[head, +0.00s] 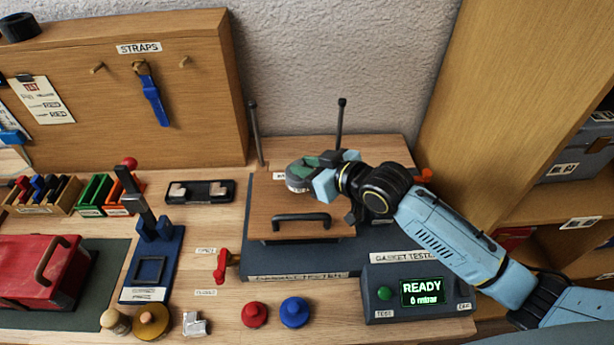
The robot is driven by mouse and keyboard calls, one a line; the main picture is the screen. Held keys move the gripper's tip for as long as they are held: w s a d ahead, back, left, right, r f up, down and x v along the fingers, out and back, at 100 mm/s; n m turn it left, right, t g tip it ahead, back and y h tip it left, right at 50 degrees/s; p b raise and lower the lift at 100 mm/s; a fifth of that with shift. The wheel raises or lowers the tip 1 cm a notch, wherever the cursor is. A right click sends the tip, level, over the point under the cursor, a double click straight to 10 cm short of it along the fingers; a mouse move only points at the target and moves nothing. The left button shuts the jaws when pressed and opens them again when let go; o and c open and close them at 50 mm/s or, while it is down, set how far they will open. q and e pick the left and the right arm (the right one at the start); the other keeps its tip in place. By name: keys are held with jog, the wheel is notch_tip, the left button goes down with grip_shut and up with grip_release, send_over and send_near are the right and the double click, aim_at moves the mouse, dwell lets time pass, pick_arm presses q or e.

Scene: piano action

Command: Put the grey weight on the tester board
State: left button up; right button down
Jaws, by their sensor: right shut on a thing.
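My right gripper (325,172) reaches in from the right. It is shut on a round grey thing with a dark greenish top, which looks like the grey weight (298,178). They are over the back part of the wooden tester board (275,205), which has a black handle (301,219) near its front edge. Whether the weight touches the board cannot be told. The fingers hide part of the weight, and the gripper covers the board's back right. My left gripper is not in view.
A red knob (254,314) and a blue knob (295,312) stand in front. A blue press (155,250) stands left. A wooden cabinet is at right.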

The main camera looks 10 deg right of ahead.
jog(key=shift+f, duration=1.35)
jog(key=shift+f, duration=0.1)
jog(key=c, duration=1.2)
grip_release()
jog(key=shift+f, duration=0.2)
jog(key=shift+c, duration=0.2)
jog(key=shift+r, duration=0.1)
jog(key=v, duration=1.2)
